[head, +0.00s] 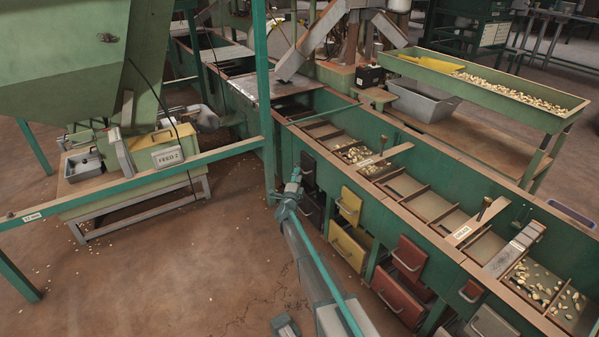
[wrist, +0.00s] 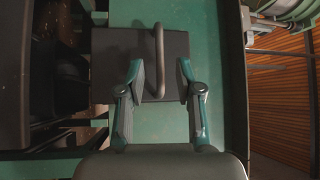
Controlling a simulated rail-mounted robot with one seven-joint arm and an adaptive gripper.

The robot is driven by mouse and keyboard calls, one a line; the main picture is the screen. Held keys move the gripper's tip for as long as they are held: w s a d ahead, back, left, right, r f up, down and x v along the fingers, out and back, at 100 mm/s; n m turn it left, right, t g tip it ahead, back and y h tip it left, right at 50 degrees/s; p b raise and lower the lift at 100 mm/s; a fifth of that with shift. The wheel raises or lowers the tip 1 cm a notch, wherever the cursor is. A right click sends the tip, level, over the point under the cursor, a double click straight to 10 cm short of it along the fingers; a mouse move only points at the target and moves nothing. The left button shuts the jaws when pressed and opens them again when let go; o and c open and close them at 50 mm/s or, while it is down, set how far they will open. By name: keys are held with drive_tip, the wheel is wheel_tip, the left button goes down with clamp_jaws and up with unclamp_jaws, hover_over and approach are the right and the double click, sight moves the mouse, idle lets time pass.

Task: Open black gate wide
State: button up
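Two black gates show on the side of the green trough in the head view, an upper one (head: 308,170) and a lower one (head: 313,209). My gripper (head: 295,178) is close in front of them and hides part of them. In the wrist view a flat dark gate (wrist: 115,62) with a grey bar handle (wrist: 160,50) lies ahead. My gripper (wrist: 160,82) is open there, with one finger on each side of the handle. Gaps show between both fingers and the bar. Which black gate this is, I cannot tell for sure.
Yellow gates (head: 348,249) and red gates (head: 409,258) follow along the trough to the right. A green post (head: 265,100) and rail (head: 150,177) stand close to my gripper's left. A FEED 2 box (head: 165,157) sits left. The floor (head: 200,270) before the trough is mostly clear.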

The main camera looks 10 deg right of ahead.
drive_tip(key=b+x, duration=0.1)
drive_tip(key=x, duration=0.4)
clamp_jaws()
idle(0.4)
